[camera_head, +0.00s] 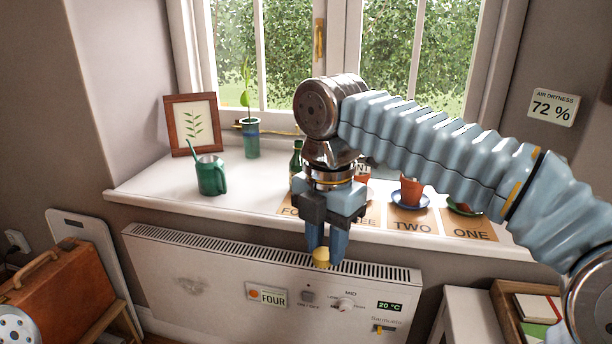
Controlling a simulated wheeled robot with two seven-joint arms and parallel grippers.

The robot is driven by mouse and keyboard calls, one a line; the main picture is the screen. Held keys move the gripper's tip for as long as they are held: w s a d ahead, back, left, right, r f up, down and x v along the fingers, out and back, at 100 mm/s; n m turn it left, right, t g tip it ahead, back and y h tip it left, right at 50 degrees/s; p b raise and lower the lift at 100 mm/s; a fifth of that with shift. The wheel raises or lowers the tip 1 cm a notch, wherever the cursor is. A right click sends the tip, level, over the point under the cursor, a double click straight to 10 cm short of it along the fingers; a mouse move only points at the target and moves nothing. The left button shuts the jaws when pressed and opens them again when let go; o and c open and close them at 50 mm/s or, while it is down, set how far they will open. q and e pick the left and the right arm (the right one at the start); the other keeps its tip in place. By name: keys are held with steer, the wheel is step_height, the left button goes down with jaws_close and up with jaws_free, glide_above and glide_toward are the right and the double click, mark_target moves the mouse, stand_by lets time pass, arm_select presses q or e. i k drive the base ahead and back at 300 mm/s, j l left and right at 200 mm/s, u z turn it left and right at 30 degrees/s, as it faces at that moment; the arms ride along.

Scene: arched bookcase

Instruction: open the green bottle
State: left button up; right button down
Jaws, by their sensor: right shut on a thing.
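The green bottle (297,158) stands on the white windowsill, mostly hidden behind my right gripper; its dark green neck shows to the left of my wrist. My right gripper (323,254) points down in front of the sill, above the radiator's top grille. It is shut on a small yellow stopper-like piece (321,258), held at the fingertips and apart from the bottle. I cannot clearly see the bottle's mouth. My left gripper is not in view.
Right are numbered cards, an orange pot (411,191) and saucers. A white radiator (215,285) lies below, with a brown case (62,290) at left.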

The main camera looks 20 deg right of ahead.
mark_target(296, 163)
steer(key=i, duration=1.2)
